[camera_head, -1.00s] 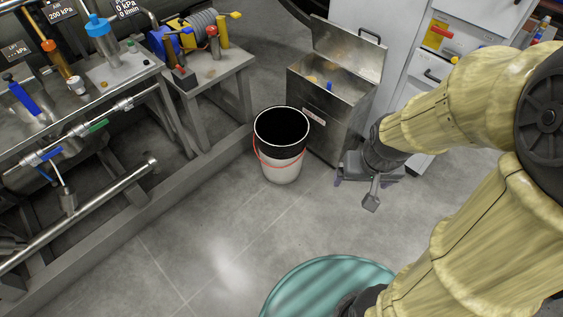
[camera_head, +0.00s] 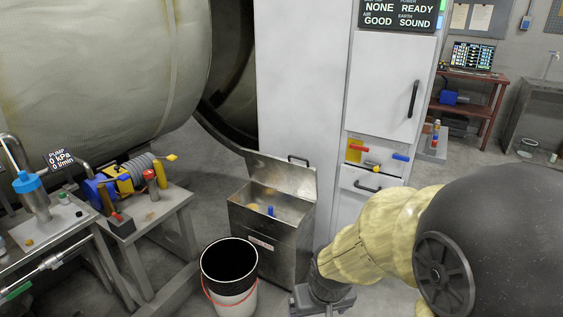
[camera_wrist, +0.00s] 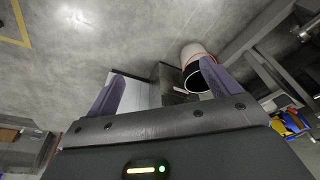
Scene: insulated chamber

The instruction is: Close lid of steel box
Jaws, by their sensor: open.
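The steel box (camera_head: 285,244) stands on the floor against the white cabinet. Its lid (camera_head: 282,176) is open, tilted up at the back, with a dark handle (camera_head: 298,159) on its top edge. A blue item (camera_head: 270,210) and some yellowish items show inside the box. My gripper (camera_wrist: 160,85) is open and empty, its two purple-grey fingers apart. In the head view it is low, to the right of the box's front and apart from the lid, partly cut off by the bottom edge. The box shows dark beyond the fingers in the wrist view (camera_wrist: 174,86).
A black-and-white bucket (camera_head: 231,290) stands just left of the box's front. A metal bench (camera_head: 150,212) with a cable reel is further left. The white cabinet (camera_head: 303,75) rises behind and right of the box. A red-brown table (camera_head: 472,78) is at the far right.

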